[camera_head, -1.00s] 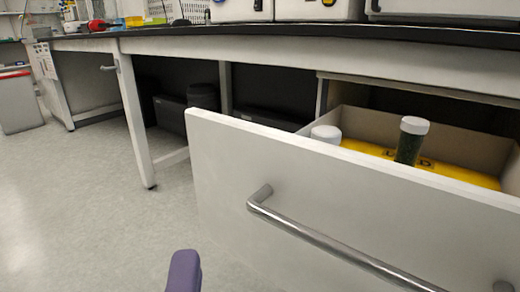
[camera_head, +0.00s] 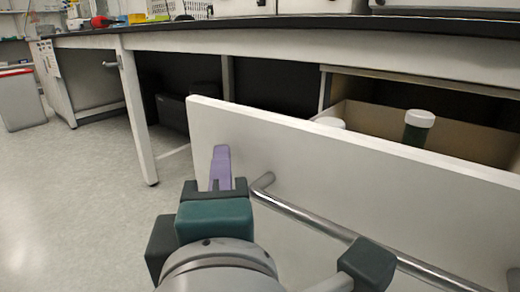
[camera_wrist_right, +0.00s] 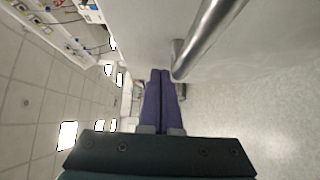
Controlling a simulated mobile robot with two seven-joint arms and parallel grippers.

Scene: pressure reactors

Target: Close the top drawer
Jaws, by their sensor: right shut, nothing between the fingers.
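The top drawer (camera_head: 340,185) stands open, pulled out from under the bench. Its white front carries a metal bar handle (camera_head: 330,228), which also shows in the right wrist view (camera_wrist_right: 207,38). My right gripper (camera_head: 221,150) is in front of the drawer front, left of the handle's left end. In the right wrist view its purple fingers (camera_wrist_right: 161,74) are shut together and empty, beside the handle. I cannot tell whether the fingertips touch the front. My left gripper is not in view.
Inside the drawer stand a green jar with a white lid (camera_head: 417,128) and another white lid (camera_head: 329,122). The dark bench top (camera_head: 240,24) runs above, with a bench leg (camera_head: 136,110) to the left. The floor (camera_head: 70,200) at left is clear.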

